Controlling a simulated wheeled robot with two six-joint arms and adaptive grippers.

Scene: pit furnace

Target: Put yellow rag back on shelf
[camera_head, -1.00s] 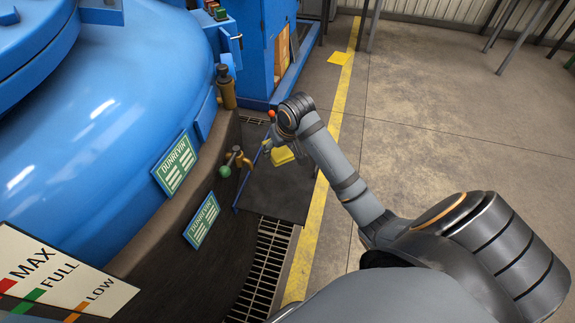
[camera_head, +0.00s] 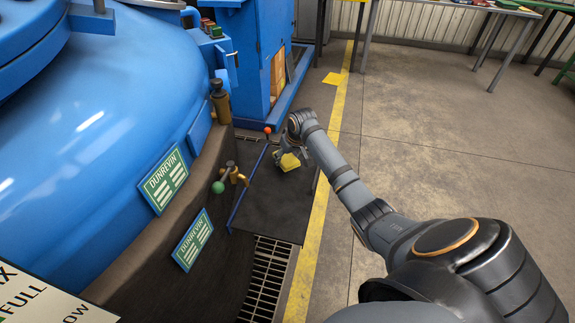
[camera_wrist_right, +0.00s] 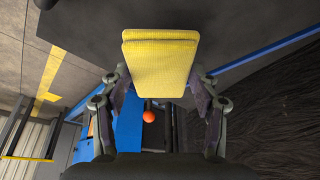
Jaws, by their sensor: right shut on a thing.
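The yellow rag (camera_wrist_right: 160,62) is a folded cloth pad. My right gripper (camera_wrist_right: 160,88) is shut on it, with one finger on each side in the right wrist view. In the head view the rag (camera_head: 289,162) hangs in my right gripper (camera_head: 287,152) above a dark platform beside the blue furnace. My left gripper is in neither view. I cannot make out a shelf for the rag with certainty.
The blue furnace (camera_head: 90,110) fills the left. A lever with an orange-red knob (camera_head: 267,130) and a valve with a green ball (camera_head: 218,187) stand near my right gripper. A blue cabinet (camera_head: 240,60) stands behind. The floor (camera_head: 440,150) at right is clear.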

